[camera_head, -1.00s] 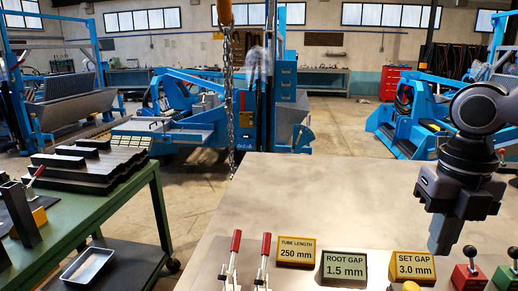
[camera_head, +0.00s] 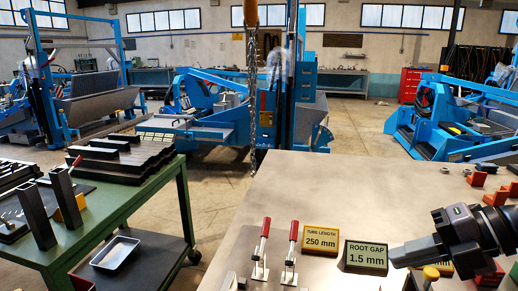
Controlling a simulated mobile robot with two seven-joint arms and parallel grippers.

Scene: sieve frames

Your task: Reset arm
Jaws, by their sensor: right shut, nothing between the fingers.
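My right gripper (camera_head: 396,256) is at the lower right of the head view. It is dark grey, lies nearly level with its fingers pointing left, and is shut and empty. Its fingertips overlap the right edge of the green "ROOT GAP 1.5 mm" sign (camera_head: 365,257) in the picture; I cannot tell whether they touch it. It hides most of another yellow sign behind it. My left gripper is not in view.
The pale worktop (camera_head: 370,190) is bare in its middle. Red-handled toggle clamps (camera_head: 262,250), a "TUBE LENGTH 250 mm" sign (camera_head: 320,240) and a yellow knob (camera_head: 430,273) stand near its front. Red blocks (camera_head: 495,197) lie at right. A green bench (camera_head: 160,190) stands at left.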

